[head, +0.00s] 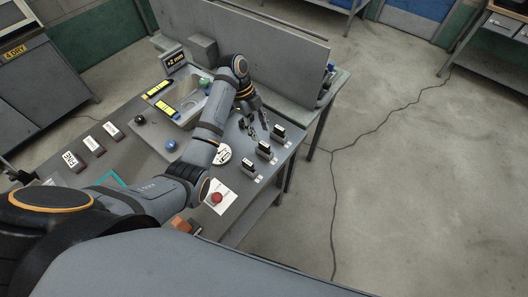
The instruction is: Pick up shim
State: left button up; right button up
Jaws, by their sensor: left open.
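Several small black upright pieces in light holders stand in a slanting row along the right side of the grey table: a far one (278,131), a middle one (264,148) and a near one (248,164). They are too small for me to tell whether any is the shim. My left gripper (257,123) is open and seems empty. It points down just left of the far and middle pieces, apart from them as far as I can tell. My right gripper is out of view.
A sink-like tray (187,120) with yellow-and-black strips lies left of my forearm. A sign reading "+2 mm" (174,61) stands behind it. A tall grey panel (285,50) closes the back.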

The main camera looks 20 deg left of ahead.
aim_at(264, 144)
pick_arm(q)
jog(key=shift+s+x, duration=0.25)
jog(key=shift+x, duration=0.85)
jog(key=shift+p+x, duration=0.6)
jog(key=shift+x, duration=0.55)
jog(key=shift+s+d+f, duration=0.2)
jog(key=shift+f, duration=0.15)
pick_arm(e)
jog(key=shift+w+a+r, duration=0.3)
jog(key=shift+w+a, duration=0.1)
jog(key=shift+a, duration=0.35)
pick_arm(q)
grip_shut()
